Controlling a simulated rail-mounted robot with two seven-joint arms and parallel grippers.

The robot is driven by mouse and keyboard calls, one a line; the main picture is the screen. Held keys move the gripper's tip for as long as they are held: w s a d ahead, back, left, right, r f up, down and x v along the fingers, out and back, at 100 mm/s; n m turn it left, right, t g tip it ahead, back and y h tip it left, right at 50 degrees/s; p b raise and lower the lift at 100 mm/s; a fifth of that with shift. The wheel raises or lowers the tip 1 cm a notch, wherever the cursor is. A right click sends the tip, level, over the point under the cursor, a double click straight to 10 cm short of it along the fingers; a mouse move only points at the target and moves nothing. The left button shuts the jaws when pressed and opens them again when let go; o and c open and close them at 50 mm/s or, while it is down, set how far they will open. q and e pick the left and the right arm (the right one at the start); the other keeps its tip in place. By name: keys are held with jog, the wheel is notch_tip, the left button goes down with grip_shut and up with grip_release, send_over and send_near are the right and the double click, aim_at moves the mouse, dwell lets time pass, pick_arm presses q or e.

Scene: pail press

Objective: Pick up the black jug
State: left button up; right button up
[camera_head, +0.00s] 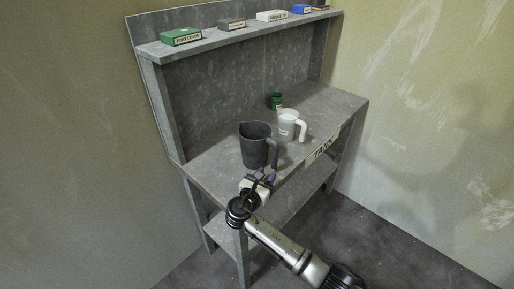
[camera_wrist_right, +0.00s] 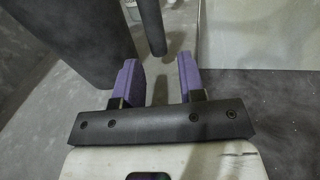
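The black jug (camera_head: 254,144) stands upright on the grey workbench, near its front edge, with its handle (camera_head: 274,154) on the right side. My right gripper (camera_head: 262,177) is just in front of the jug, at the bench's front edge. In the right wrist view my right gripper (camera_wrist_right: 158,80) is open, with two purple fingers apart and nothing between their tips. The jug's dark body (camera_wrist_right: 70,35) is at the upper left there, and its handle (camera_wrist_right: 150,25) hangs ahead of the gap between the fingers. My left gripper is not in view.
A white jug (camera_head: 287,125) and a small green cup (camera_head: 276,101) stand behind and right of the black jug. The bench (camera_head: 210,164) carries a "TANK" label (camera_head: 322,147) on its front edge. Several small boxes, including a green one (camera_head: 181,37), line the upper shelf.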

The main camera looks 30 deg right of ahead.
aim_at(273, 165)
jog(key=shift+w+d+f, duration=0.1)
jog(key=shift+w+d, duration=0.15)
jog(key=b+x, duration=0.2)
jog(key=x, duration=0.3)
jog(key=shift+w+d+f, duration=0.1)
jog(key=shift+w+d, duration=0.4)
jog(key=shift+d, duration=0.3)
jog(key=shift+c, duration=1.4)
grip_shut()
